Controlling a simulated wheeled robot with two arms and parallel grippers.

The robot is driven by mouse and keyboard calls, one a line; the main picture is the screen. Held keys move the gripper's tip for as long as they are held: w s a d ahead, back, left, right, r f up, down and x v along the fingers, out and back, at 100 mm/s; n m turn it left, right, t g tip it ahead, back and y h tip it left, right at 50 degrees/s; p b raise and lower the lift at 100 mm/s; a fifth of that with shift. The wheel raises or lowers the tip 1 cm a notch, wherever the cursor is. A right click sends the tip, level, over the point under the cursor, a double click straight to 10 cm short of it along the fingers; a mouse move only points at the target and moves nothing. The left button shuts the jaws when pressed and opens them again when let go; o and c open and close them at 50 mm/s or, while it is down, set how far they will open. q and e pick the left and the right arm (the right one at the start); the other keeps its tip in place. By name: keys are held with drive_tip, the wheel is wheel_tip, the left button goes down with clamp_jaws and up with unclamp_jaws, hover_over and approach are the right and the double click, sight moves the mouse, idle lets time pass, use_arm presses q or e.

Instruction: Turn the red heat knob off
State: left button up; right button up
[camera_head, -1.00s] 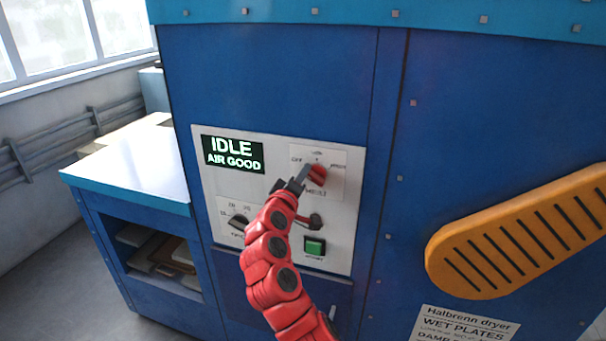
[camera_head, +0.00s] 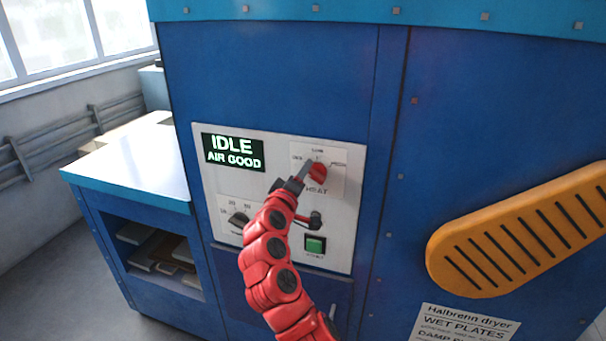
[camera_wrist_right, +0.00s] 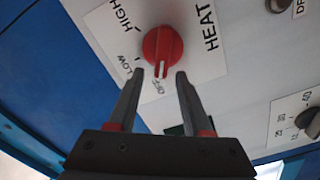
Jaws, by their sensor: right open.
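The red heat knob (camera_head: 319,172) is on the white control panel (camera_head: 278,222), above the word HEAT. In the right wrist view the round knob (camera_wrist_right: 162,44) has a white pointer mark facing the OFF label; LOW and HIGH lie further around it. My right gripper (camera_head: 306,169) is at the knob's left side in the head view. In the wrist view its open fingers (camera_wrist_right: 160,74) are apart, with tips beside the knob's OFF side. Nothing is held between them, and contact with the knob cannot be told. My left gripper is not in view.
The display (camera_head: 234,152) reads IDLE, AIR GOOD. A black dial (camera_head: 238,220) and a green button (camera_head: 315,245) are lower on the panel. A slotted orange piece (camera_head: 520,235) sticks out at the right. A blue side table (camera_head: 135,170) stands at the left.

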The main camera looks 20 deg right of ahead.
drive_tip(key=b+v, duration=0.5)
drive_tip(key=v, duration=1.1)
drive_tip(key=shift+s+a, duration=0.25)
drive_tip(key=shift+s, duration=0.05)
drive_tip(key=shift+f, duration=0.1)
